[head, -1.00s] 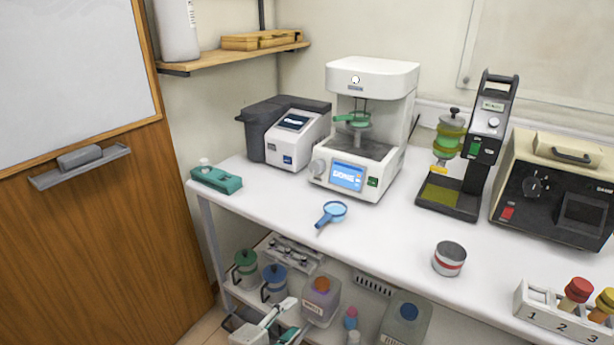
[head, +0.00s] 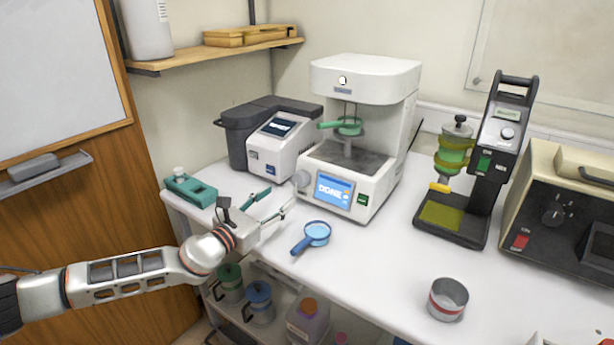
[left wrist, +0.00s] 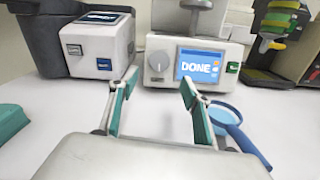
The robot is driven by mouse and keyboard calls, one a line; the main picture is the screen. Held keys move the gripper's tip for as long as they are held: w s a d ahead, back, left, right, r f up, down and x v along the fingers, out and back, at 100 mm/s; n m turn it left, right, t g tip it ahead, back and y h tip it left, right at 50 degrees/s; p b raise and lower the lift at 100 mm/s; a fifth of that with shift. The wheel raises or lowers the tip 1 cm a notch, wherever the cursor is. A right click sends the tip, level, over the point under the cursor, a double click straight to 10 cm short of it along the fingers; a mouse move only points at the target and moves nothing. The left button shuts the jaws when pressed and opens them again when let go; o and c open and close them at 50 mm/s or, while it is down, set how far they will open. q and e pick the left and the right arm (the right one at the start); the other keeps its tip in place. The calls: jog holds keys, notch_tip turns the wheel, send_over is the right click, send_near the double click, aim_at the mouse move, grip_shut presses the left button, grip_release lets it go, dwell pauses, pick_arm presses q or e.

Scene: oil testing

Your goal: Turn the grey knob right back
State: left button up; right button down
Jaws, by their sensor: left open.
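The grey knob (head: 301,179) is on the lower left front of the white machine (head: 365,78), beside a blue screen (head: 334,190) reading DONE. In the left wrist view the round knob (left wrist: 159,62) shows ahead, between the two fingertips in the picture. My left gripper (head: 279,197) is open and empty over the table's left part, in front of the knob and apart from it. Its green-lined fingers are spread wide in the left wrist view (left wrist: 160,84). My right gripper is not in view.
A blue-handled magnifier (head: 313,236) lies just right of the left gripper. A teal holder (head: 190,190) is at the table's left edge. A dark grey and white device (head: 284,145) stands left of the machine. A metal cup (head: 448,299) stands at the front right.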

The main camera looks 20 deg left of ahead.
aim_at(297, 182)
pick_arm(q)
jog(key=shift+w, duration=0.4)
jog(key=shift+w+d, duration=0.1)
jog(key=shift+w, duration=0.2)
jog(key=shift+w+d+r, duration=0.15)
jog(key=shift+w, duration=0.25)
jog(key=shift+w+d+r, duration=0.1)
jog(key=shift+w+d, duration=0.05)
jog(key=shift+w, duration=0.2)
jog(key=x, duration=0.3)
jog(key=shift+w+d+f, duration=0.1)
jog(key=shift+w+d, duration=0.05)
jog(key=shift+w, duration=0.25)
jog(key=shift+w+d, duration=0.25)
jog(key=shift+w, duration=0.5)
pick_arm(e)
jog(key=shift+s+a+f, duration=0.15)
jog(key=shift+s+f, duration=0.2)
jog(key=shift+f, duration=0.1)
pick_arm(q)
jog(key=shift+c, duration=0.3)
jog(key=c, duration=1)
jog(key=shift+c, duration=0.2)
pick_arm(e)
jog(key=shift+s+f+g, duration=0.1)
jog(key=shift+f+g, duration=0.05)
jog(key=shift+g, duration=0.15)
